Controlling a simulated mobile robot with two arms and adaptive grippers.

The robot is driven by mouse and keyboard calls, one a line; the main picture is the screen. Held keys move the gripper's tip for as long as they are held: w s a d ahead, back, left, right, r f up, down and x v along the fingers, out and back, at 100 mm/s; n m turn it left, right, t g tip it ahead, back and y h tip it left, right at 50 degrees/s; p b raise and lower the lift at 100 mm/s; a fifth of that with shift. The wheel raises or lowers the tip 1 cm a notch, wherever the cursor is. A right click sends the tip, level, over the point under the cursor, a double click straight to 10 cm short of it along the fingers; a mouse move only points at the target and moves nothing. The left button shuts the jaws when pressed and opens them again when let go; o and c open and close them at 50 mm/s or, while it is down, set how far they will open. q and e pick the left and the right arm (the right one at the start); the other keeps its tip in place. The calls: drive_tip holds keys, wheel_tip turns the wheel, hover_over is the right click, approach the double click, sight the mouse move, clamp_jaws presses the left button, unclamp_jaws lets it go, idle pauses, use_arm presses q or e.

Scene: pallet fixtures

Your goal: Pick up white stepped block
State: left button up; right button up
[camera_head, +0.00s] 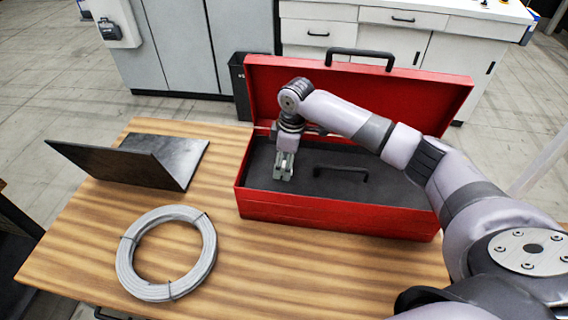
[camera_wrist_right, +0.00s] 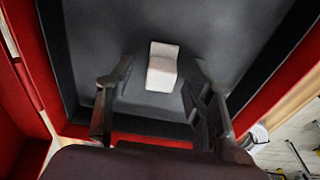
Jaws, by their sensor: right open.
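The white stepped block (camera_wrist_right: 162,68) lies on the dark floor of the red toolbox, seen in the right wrist view between and beyond my fingers. In the head view I cannot make it out apart from the gripper. My right gripper (camera_head: 284,172) points down into the left part of the open red toolbox (camera_head: 335,214). In the right wrist view my right gripper (camera_wrist_right: 160,100) is open, one finger toward each side of the block, with no clear contact. My left gripper is not in view.
The toolbox lid (camera_head: 420,95) stands open at the back, and a dark handle (camera_head: 342,172) lies inside. A grey cable coil (camera_head: 128,262) and a dark angled plate (camera_head: 130,160) rest on the wooden table (camera_head: 250,280) at left. White cabinets stand behind.

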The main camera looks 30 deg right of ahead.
drive_tip(key=shift+f, duration=0.35)
drive_tip(key=shift+a, duration=0.1)
drive_tip(key=shift+c, duration=0.4)
drive_tip(key=shift+r, duration=0.1)
clamp_jaws()
